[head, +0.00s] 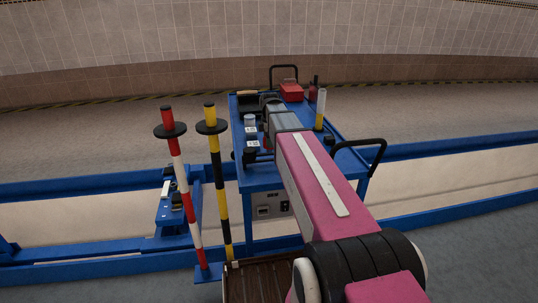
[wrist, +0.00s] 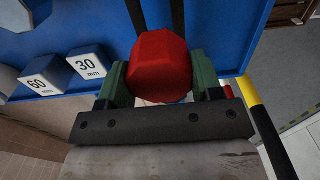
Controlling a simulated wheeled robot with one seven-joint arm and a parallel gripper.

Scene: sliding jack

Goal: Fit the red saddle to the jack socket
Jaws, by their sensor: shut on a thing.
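The red saddle (wrist: 160,65) is a faceted red block in the wrist view. My gripper (wrist: 162,82) is shut on it, with a green finger pad on each side. The saddle is over or close to the blue cart top; the gap beneath it cannot be judged. In the head view my pink arm reaches over the blue cart (head: 245,178) and largely hides the gripper. A small blue fixture (head: 178,210) stands at the rail left of the cart; I cannot tell whether it is the jack. I cannot make out the jack socket.
Blocks marked 60 (wrist: 40,84) and 30 (wrist: 86,64) stand beside the saddle. A red-white pole (head: 183,190) and a yellow-black pole (head: 217,170) rise left of the cart. A red box (head: 291,92) and a white-yellow post (head: 321,108) stand on the cart.

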